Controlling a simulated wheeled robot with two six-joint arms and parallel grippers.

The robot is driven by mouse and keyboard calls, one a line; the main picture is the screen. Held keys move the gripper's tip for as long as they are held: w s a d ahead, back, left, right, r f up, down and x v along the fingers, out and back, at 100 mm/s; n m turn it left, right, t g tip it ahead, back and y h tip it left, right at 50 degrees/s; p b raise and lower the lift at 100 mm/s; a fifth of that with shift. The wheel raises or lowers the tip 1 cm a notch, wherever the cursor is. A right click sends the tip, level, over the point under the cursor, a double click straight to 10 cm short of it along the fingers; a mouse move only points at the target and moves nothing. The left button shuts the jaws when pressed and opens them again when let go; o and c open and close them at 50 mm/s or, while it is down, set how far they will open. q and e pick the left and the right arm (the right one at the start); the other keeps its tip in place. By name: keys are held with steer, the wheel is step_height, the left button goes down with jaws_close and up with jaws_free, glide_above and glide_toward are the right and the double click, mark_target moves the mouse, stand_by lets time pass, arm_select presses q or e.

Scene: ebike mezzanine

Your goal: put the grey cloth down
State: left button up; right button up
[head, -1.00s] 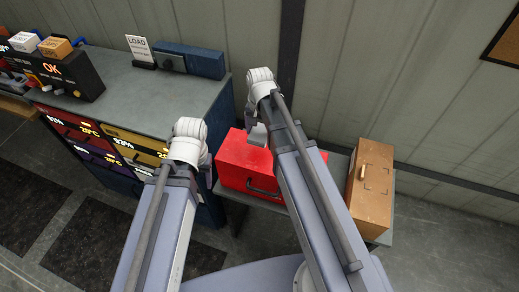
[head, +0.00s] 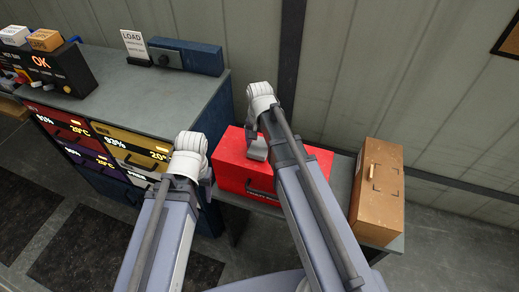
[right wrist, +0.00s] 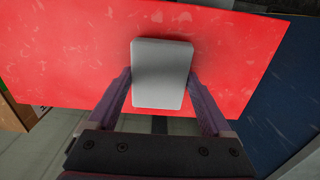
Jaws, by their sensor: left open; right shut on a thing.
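The grey cloth (right wrist: 162,75) is a flat, light grey, rounded rectangle in the right wrist view. My right gripper (right wrist: 160,92) is shut on it, with one finger at each side. The cloth is over the red box (right wrist: 80,55); I cannot tell whether it touches the lid. In the head view a small grey piece, apparently the cloth (head: 257,150), shows at the end of my right arm over the red box (head: 229,165). My left gripper (head: 204,174) is at the end of the left arm, near the drawer cabinet; its fingers are mostly hidden.
The red box stands on a low grey bench (head: 341,182) beside a brown box (head: 378,205). At left is a drawer cabinet (head: 190,95) with a clear top area, a black OK device (head: 62,72), a LOAD sign (head: 134,45) and a blue block (head: 200,58). A wall stands behind.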

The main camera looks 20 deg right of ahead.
mark_target(260, 146)
steer(key=shift+f, duration=0.1)
steer(key=shift+f, duration=0.1)
steer(key=shift+f, duration=0.2)
steer(key=o, duration=1.1)
steer(key=shift+r, duration=0.1)
steer(key=shift+r, duration=0.15)
step_height(260, 146, up, 12)
steer(key=p, duration=1.2)
steer(key=s+a+n, duration=0.3)
steer(key=s, duration=0.1)
steer(key=s+a+n, duration=0.4)
steer(key=s, duration=0.1)
steer(key=s+a+n+h, duration=0.1)
steer(key=s+a+n, duration=0.2)
steer(key=s, duration=0.2)
steer(key=shift+s+a+r, duration=0.1)
steer(key=shift+a, duration=0.1)
